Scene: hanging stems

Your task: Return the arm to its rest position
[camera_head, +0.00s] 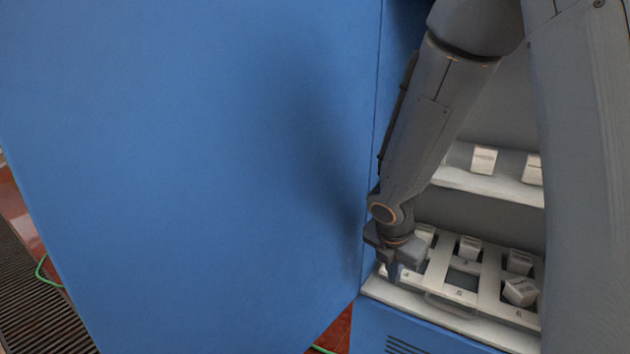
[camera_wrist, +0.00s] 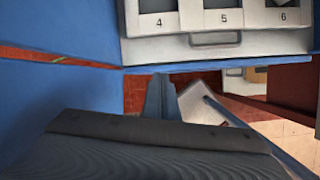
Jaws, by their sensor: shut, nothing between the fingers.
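My gripper (camera_head: 393,274) is at the lower end of my arm, in front of the white numbered tray (camera_head: 487,307) in the head view. It hides part of the tray's left side near the number 4. In the wrist view my gripper (camera_wrist: 160,92) points toward the tray front, and its fingers are together with nothing between them. The tray (camera_wrist: 162,47) shows there at the top, with the numbers 4, 5 and 6 and a handle (camera_wrist: 215,39). I cannot tell the exact gap between the fingers and the tray.
A large blue panel (camera_head: 200,150) fills the left, close beside my arm. White blocks sit in the tray, one (camera_head: 521,292) tilted; the opening behind number 5 looks empty. An upper shelf (camera_head: 490,186) holds more blocks. A dark grate (camera_head: 35,300) lies at lower left.

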